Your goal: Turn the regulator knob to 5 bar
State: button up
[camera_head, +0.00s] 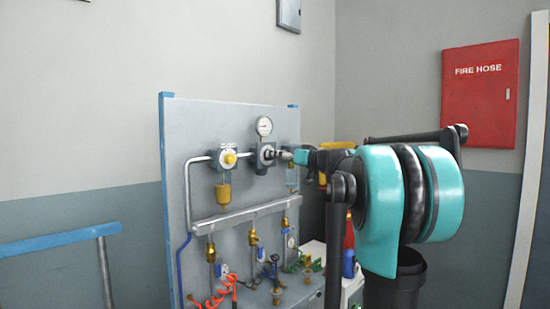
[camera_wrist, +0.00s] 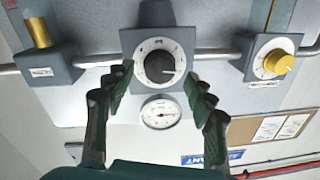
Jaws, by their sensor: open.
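The regulator knob (camera_wrist: 160,67) is a round dark knob with a white dial ring on a grey block, in the middle of the wrist view. In the head view the regulator block (camera_head: 261,158) sits on the grey panel under the gauge. The round white pressure gauge (camera_wrist: 160,112) is next to the knob in the wrist view; it also shows in the head view (camera_head: 264,126). Its numbers are too small to read. My gripper (camera_wrist: 160,80) is open, with one finger on each side of the knob. I cannot tell whether the fingers touch it.
A yellow knob (camera_wrist: 279,62) on a neighbouring block is close to the right finger in the wrist view; it also shows in the head view (camera_head: 229,159). A grey pipe (camera_head: 201,158) joins the blocks. A red fire hose cabinet (camera_head: 480,95) is at right.

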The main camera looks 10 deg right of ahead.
jog(key=shift+x, duration=0.95)
jog(key=c, duration=1.2)
